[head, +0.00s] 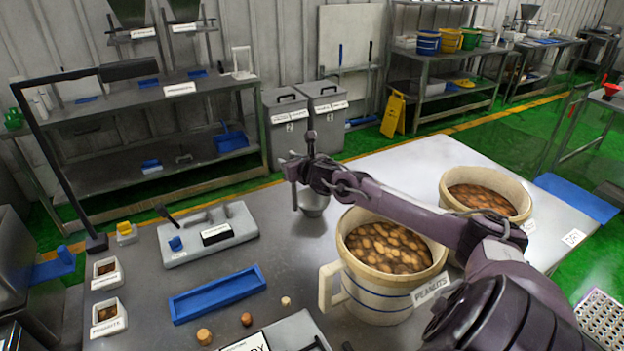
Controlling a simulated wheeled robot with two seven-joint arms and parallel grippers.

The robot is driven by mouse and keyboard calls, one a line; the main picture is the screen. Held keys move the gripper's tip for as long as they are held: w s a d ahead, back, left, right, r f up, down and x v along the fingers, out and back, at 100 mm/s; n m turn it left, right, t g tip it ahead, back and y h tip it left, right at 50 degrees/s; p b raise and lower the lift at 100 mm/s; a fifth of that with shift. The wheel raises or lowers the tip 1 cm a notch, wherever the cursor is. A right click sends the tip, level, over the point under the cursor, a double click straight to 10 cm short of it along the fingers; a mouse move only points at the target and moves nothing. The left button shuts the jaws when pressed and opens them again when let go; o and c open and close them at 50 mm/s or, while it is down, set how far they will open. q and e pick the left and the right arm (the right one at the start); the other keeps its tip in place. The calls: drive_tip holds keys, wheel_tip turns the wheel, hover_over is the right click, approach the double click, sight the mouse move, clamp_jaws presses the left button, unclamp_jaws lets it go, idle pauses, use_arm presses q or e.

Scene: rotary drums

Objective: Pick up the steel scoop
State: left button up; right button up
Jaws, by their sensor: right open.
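A steel scoop (314,204) with a rounded grey bowl is at the back middle of the steel table, just left of the large peanut tub. My right arm reaches across from the lower right, over the tub. My right gripper (297,180) is at the scoop, partly in front of it, with its jaws open. The gripper hides the upper part of the scoop, including any handle. I cannot tell whether the fingers touch it. My left gripper is not in view.
A large handled tub of peanuts (370,289) stands under my right forearm. A second tub (448,197) is behind it at right. A blue tray (217,294), a labelled grey board (207,238) and small containers (108,318) occupy the left. Table between tray and scoop is clear.

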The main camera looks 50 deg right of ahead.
clamp_jaws()
drive_tip(key=shift+r, duration=0.15)
idle(0.4)
